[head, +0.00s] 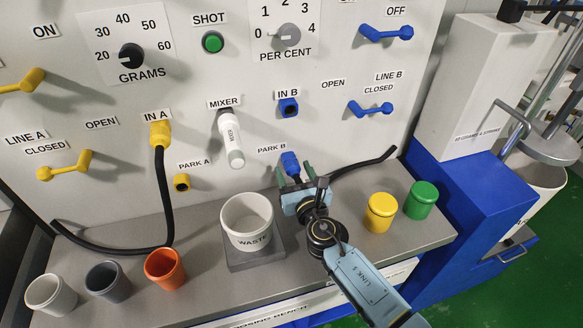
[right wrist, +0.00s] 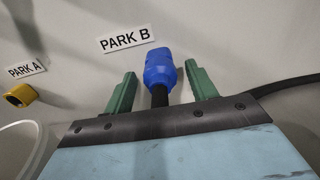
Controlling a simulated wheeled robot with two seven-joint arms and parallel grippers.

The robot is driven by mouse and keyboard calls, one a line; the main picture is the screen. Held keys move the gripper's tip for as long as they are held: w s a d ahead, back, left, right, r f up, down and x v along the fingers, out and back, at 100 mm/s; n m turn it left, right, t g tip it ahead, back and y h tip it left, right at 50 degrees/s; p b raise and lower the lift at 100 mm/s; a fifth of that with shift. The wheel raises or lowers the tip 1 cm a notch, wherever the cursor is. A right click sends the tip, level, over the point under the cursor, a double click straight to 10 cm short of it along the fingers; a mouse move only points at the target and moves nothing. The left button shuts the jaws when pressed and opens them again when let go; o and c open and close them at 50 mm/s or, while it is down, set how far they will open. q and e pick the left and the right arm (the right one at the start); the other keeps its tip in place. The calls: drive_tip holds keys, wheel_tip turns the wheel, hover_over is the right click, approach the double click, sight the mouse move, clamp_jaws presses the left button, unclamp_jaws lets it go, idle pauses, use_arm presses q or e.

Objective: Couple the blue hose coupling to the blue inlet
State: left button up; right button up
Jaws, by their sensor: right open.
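The blue hose coupling (head: 291,164) sits at the PARK B place on the panel, with its black hose running off to the right along the bench. It also shows in the right wrist view (right wrist: 160,67), pointing at the panel below the PARK B label. My right gripper (head: 294,174) is open, with its green fingers on either side of the coupling and a gap showing on each side in the wrist view (right wrist: 162,88). The blue inlet (head: 288,107), labelled IN B, is above the coupling and looks empty. My left gripper is not in view.
A white WASTE cup (head: 247,221) stands on a grey plate left of my right gripper. Yellow (head: 380,212) and green (head: 421,200) canisters stand to the right. The white mixer spout (head: 231,139) and a yellow coupling (head: 160,133) at IN A are left of the inlet.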

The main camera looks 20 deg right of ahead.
sight(296, 176)
idle(0.8)
clamp_jaws()
drive_tip(key=shift+s+p, duration=0.4)
drive_tip(key=shift+s, duration=1.55)
drive_tip(key=shift+s+d, duration=0.1)
drive_tip(key=shift+s, duration=0.95)
drive_tip(key=shift+s, duration=0.15)
drive_tip(key=shift+s, duration=1.9)
wheel_tip(296, 176, up, 16)
drive_tip(key=p, duration=1.4)
drive_tip(key=shift+w, duration=0.45)
